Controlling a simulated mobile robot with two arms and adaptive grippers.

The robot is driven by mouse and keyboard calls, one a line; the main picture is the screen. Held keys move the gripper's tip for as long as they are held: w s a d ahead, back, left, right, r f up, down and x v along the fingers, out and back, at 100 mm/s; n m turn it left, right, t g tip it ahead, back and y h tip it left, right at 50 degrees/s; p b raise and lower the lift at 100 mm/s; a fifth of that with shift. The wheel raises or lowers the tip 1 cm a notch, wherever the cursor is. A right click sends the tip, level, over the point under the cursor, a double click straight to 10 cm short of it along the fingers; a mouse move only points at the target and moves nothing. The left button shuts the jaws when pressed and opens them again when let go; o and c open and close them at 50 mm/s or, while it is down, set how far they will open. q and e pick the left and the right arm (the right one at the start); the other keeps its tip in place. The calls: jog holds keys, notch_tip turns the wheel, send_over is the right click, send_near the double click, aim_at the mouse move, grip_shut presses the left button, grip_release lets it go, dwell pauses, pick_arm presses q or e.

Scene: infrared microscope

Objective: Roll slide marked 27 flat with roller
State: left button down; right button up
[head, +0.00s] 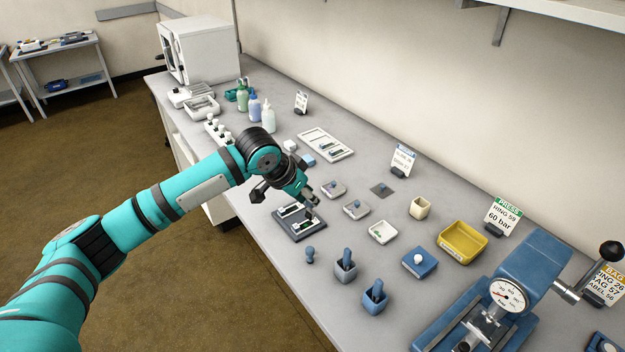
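My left gripper (308,198) reaches in from the left and points down just above a dark plate (287,227) near the bench's front edge. The gripper's fingertips are small and dark against the plate's right side. I cannot tell whether they are open or hold something. No roller is clearly recognisable. My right gripper is not in view.
Small dishes, a yellow tray (463,242) and a blue press (490,300) are to the right. Bottles (254,107) and a white slide tray (326,145) stand behind.

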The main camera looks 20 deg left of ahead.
pick_arm(q)
jog(key=shift+m+h, duration=0.7)
jog(key=shift+m, duration=0.2)
jog(key=w+a+f+b, duration=0.1)
jog(key=w+f, duration=0.1)
jog(key=w+f+b, duration=0.1)
jog(key=f+b, duration=0.1)
jog(key=w+a+f+b, duration=0.1)
jog(key=w+f, duration=0.1)
jog(key=shift+w+a+f, duration=0.3)
jog(key=shift+f, duration=0.1)
jog(key=shift+f+b, duration=0.65)
jog(key=shift+b, duration=0.2)
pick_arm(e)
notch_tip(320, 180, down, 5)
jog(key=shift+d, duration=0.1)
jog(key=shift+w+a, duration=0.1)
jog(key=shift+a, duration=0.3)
pick_arm(q)
jog(key=shift+f, duration=0.4)
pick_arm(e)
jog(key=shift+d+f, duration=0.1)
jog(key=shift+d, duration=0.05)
pick_arm(q)
jog(key=shift+d, duration=0.15)
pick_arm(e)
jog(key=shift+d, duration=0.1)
